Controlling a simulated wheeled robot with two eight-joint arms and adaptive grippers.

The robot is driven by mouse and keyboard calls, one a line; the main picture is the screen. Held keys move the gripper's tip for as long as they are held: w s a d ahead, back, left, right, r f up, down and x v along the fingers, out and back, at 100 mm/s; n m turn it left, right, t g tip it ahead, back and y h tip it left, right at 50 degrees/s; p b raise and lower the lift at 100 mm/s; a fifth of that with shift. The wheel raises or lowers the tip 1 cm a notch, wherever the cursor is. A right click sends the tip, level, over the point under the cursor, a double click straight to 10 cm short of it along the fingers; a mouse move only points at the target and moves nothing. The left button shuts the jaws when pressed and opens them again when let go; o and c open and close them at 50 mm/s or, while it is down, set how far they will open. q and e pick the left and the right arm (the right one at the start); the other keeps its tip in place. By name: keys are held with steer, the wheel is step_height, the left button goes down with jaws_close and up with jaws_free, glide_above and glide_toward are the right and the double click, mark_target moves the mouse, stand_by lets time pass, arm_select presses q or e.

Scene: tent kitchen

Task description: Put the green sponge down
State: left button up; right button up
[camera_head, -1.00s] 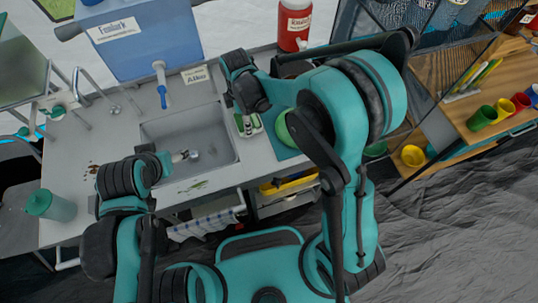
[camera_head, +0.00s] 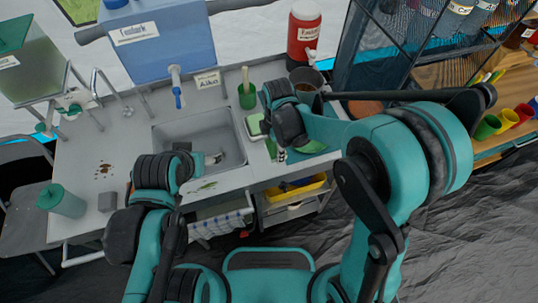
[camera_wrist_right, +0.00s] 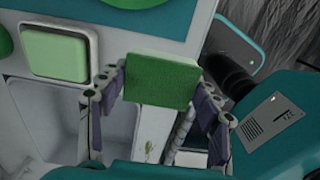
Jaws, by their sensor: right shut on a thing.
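The green sponge (camera_wrist_right: 162,80) is between the fingers of my right gripper (camera_wrist_right: 155,98) in the right wrist view, with a finger against each side. In the head view my right gripper (camera_head: 279,152) points down over the counter, just right of the sink, and the sponge is hardly distinguishable there. How far the sponge is above the counter is unclear. A white dish with a pale green block (camera_wrist_right: 55,52) lies beside the gripper; it also shows in the head view (camera_head: 255,125).
The sink (camera_head: 225,140) is left of the right gripper. A green cup (camera_head: 247,95) stands behind the dish, and a metal pot (camera_head: 306,80) and red dispenser (camera_head: 303,35) stand farther back. A teal mat (camera_head: 325,158) lies to the right, partly covered by my arm.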

mark_target(268, 143)
steer(key=shift+w+a+f, duration=0.3)
steer(key=shift+a+f, duration=0.15)
steer(key=shift+a, duration=0.15)
steer(key=shift+w+a+f, duration=0.3)
steer(key=shift+a+f, duration=0.1)
steer(key=shift+a, duration=0.2)
step_height(268, 143, down, 3)
steer(key=shift+f+b, duration=0.2)
steer(key=shift+b, duration=0.8)
steer(key=shift+f, duration=0.25)
steer(key=shift+f, duration=0.15)
steer(key=o, duration=1.2)
